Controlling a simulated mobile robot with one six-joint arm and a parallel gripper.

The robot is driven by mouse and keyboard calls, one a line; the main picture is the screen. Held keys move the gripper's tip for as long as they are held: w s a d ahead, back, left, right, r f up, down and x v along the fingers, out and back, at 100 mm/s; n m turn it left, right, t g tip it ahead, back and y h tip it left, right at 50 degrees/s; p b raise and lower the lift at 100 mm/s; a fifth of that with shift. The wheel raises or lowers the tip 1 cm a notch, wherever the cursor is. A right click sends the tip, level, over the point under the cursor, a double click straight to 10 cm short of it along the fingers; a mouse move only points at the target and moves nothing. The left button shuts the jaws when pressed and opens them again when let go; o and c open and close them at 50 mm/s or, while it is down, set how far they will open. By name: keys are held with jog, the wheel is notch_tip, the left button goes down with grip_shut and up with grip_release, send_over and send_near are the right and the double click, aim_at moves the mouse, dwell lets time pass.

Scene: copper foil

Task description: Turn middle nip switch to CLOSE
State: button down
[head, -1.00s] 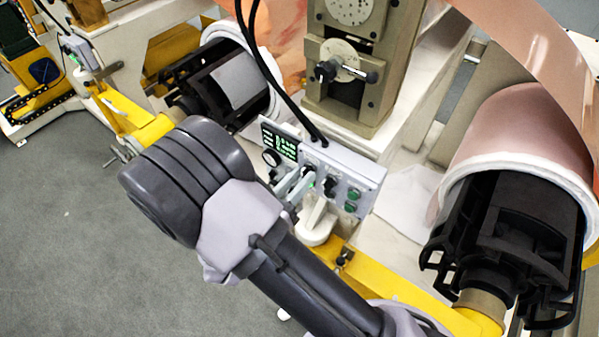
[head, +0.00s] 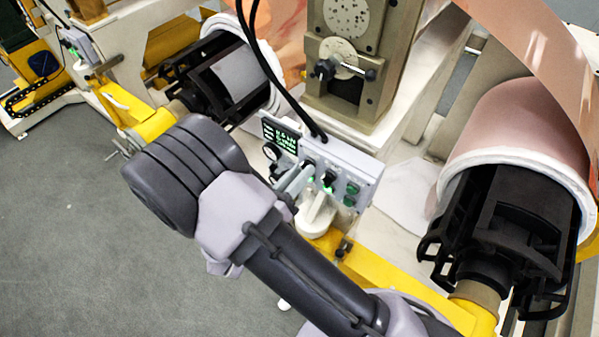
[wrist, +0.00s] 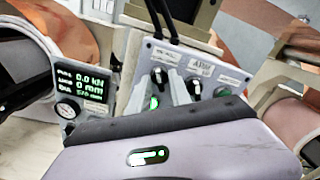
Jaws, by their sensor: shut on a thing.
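The grey control panel (head: 348,160) faces my arm and carries a row of black switch knobs. My gripper (wrist: 171,86) reaches the panel, its two pale fingers shut around the left black switch knob (wrist: 158,75). A second black knob (wrist: 193,87) is just right of the fingers, outside them; this right knob also shows in the head view (head: 329,178). The labels over the knobs are too small to read, and the held knob's setting is partly hidden by the fingers. A green light glows beside the fingers.
Copper rolls stand on both sides; a yellow beam (head: 400,270) runs below.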

jog(key=c, duration=1.5)
grip_release()
jog(key=shift+w, duration=0.1)
jog(key=shift+c, duration=0.2)
jog(key=b+v, duration=0.3)
jog(key=v, duration=1.4)
jog(key=shift+a, duration=0.1)
